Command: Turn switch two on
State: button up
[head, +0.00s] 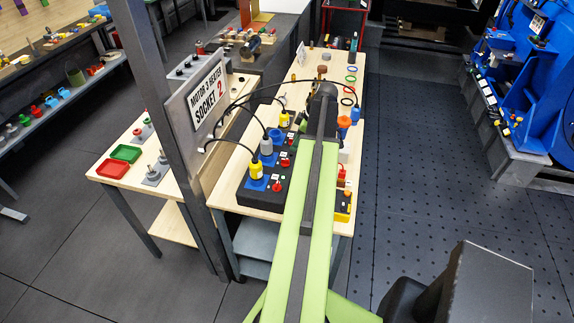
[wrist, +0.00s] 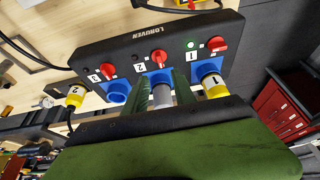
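A black LORUVEN socket box (wrist: 120,48) lies ahead in the wrist view; it also shows in the head view (head: 250,198), left of my arm. Red switch two (wrist: 158,57) sits above the middle socket, which holds a grey plug (wrist: 162,95). Switch two's knob stands differently from red switch one (wrist: 217,43), which has a bright green lamp (wrist: 191,44) beside it. Red switch three (wrist: 108,70) is at left. My gripper (wrist: 162,76) is open, its green fingers on either side of the grey plug in the picture, below switch two. Contact cannot be told.
A yellow plug (wrist: 212,85) marked 1 sits in socket one; the blue socket three (wrist: 117,92) looks empty. Another yellow plug (wrist: 75,96) is left of the box. Black cables arch over the bench in the head view. A sign board (head: 207,95) stands left of the bench.

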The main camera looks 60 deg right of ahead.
aim_at(287, 160)
jog(key=b+x, duration=0.8)
jog(key=x, duration=0.2)
jog(key=shift+f, duration=0.1)
grip_shut()
